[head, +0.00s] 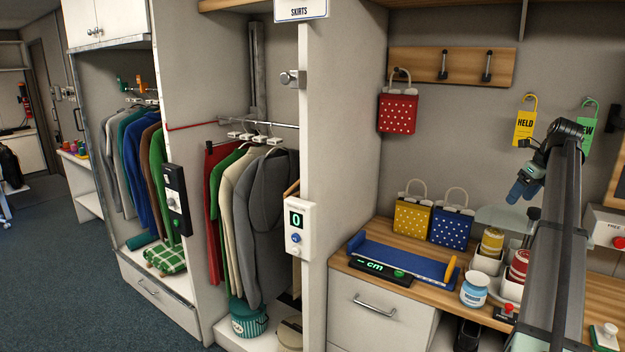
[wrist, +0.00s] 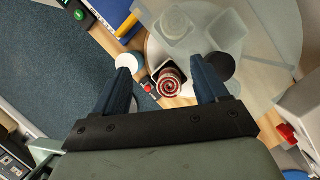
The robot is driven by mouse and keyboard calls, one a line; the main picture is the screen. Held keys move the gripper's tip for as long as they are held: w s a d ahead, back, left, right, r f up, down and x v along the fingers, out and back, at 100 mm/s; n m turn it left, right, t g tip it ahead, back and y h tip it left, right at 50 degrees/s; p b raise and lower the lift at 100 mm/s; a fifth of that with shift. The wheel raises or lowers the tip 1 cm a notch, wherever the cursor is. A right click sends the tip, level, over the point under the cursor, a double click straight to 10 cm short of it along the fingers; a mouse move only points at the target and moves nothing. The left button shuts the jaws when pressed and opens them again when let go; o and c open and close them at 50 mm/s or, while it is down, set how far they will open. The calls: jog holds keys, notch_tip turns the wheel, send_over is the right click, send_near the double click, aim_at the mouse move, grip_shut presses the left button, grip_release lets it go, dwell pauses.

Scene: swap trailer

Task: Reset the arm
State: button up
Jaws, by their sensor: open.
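My gripper (head: 524,186) is at the right in the head view, raised above the wooden counter and pointing down and left. In the wrist view its two dark blue fingers (wrist: 166,88) are spread apart with nothing between them. Below them, apart from the fingers, is a jar with a red and white swirl top (wrist: 170,84). My arm runs down the right side of the head view and hides part of the counter.
On the counter (head: 420,250) stand a yellow bag (head: 411,220), a blue bag (head: 451,231), a blue measuring board (head: 400,262), a blue-white jar (head: 474,291) and tins in white cups (head: 492,243). A red bag (head: 397,113) hangs on a hook. Clothes rails fill the left.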

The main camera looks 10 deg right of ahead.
jog(key=w+a+f+n+g+y, duration=0.1)
jog(key=w+a+f+n, duration=0.2)
jog(key=a+f, duration=0.75)
jog(key=w+a+f+n+g+y, duration=0.1)
jog(key=w+a+f+n+g, duration=0.2)
jog(key=a+f, duration=0.8)
jog(key=s+a+f+n+g+y, duration=0.15)
jog(key=a+f+n, duration=0.25)
jog(key=a+f, duration=0.6)
jog(key=s+a+f+n, duration=0.35)
jog(key=a+f, duration=0.25)
jog(key=a, duration=0.7)
jog(key=s+a+f+n+g+h, duration=0.1)
jog(key=s+a+f+n, duration=0.35)
jog(key=s+f, duration=0.6)
jog(key=s+a+f+n+g+h, duration=0.15)
jog(key=s+a+f+n, duration=0.35)
jog(key=f, duration=1)
jog(key=s+a+f+n+g, duration=0.1)
jog(key=s+f+n, duration=0.2)
jog(key=s, duration=0.6)
jog(key=s+a+f+n+h, duration=0.1)
jog(key=s+f+n, duration=0.3)
jog(key=s, duration=0.6)
jog(key=s+a+f+n+g+h, duration=0.1)
jog(key=s+f+n, duration=0.2)
jog(key=s+f, duration=0.3)
jog(key=s, duration=0.4)
jog(key=shift+a+n+g, duration=0.3)
